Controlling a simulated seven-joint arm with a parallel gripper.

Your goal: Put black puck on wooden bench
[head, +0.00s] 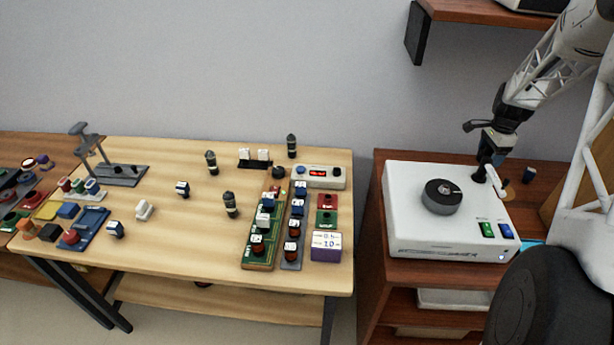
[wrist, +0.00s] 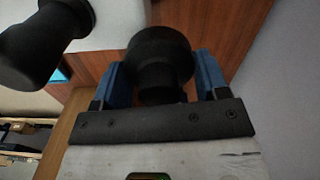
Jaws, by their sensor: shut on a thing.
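My gripper (head: 487,147) is above the back right of a white box-shaped device in the head view. In the wrist view its blue fingers (wrist: 160,83) are shut on a round, stepped black body, which I take as the black puck (wrist: 160,58). The puck cannot be made out clearly in the head view. The light wooden bench (head: 165,225) stands to the left of the device, apart from my gripper.
The white device (head: 405,220) has a dark disc (head: 442,196) on top and stands on a reddish-brown cabinet (head: 372,240). Boards and several black cylinders crowd parts of the bench; its front middle is bare. A shelf (head: 480,13) hangs above.

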